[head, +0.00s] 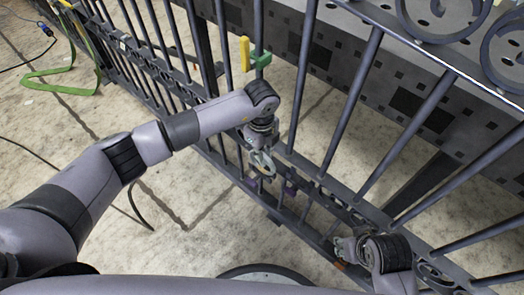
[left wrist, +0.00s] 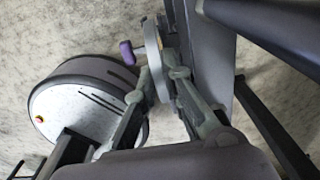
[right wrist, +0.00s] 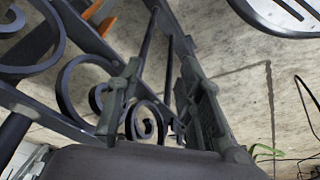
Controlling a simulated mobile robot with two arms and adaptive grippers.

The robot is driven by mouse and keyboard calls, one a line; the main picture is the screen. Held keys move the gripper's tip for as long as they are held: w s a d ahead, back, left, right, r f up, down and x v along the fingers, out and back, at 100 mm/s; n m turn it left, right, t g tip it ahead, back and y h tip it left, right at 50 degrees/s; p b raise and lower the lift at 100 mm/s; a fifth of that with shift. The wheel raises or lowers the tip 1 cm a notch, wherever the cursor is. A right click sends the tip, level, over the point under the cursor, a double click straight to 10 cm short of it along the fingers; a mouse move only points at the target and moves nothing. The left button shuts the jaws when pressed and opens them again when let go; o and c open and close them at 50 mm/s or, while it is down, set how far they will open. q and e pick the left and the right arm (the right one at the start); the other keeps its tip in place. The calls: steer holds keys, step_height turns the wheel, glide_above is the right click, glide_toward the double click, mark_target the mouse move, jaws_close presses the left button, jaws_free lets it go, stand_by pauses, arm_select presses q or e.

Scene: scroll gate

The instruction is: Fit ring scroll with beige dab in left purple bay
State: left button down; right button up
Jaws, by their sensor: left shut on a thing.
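My left gripper (head: 262,163) is shut on a pale grey ring scroll (left wrist: 155,60), held close beside the gate bars. In the left wrist view the ring stands edge-on between the fingertips, with a purple peg (left wrist: 127,52) to its left.
A green strap (head: 65,75) and black cables lie on the floor at left. Floor left of the gate is mostly clear.

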steer(key=shift+r, duration=0.2)
arm_select(q)
steer(key=shift+f, duration=0.15)
arm_select(e)
steer(key=shift+s, duration=0.2)
steer(key=shift+r, duration=0.1)
arm_select(q)
steer(key=shift+f, duration=0.1)
arm_select(e)
steer(key=shift+r, duration=0.25)
steer(key=shift+r, duration=0.1)
arm_select(q)
steer(key=shift+f+b, duration=0.3)
steer(key=shift+b, duration=0.05)
arm_select(e)
steer(key=shift+s+d+r, duration=0.1)
steer(key=shift+s+r, duration=0.05)
steer(key=shift+r, duration=0.45)
arm_select(q)
steer(key=shift+f, duration=0.1)
arm_select(e)
steer(key=shift+s, duration=0.15)
arm_select(q)
steer(key=shift+f, duration=0.1)
arm_select(e)
steer(key=shift+r, duration=0.35)
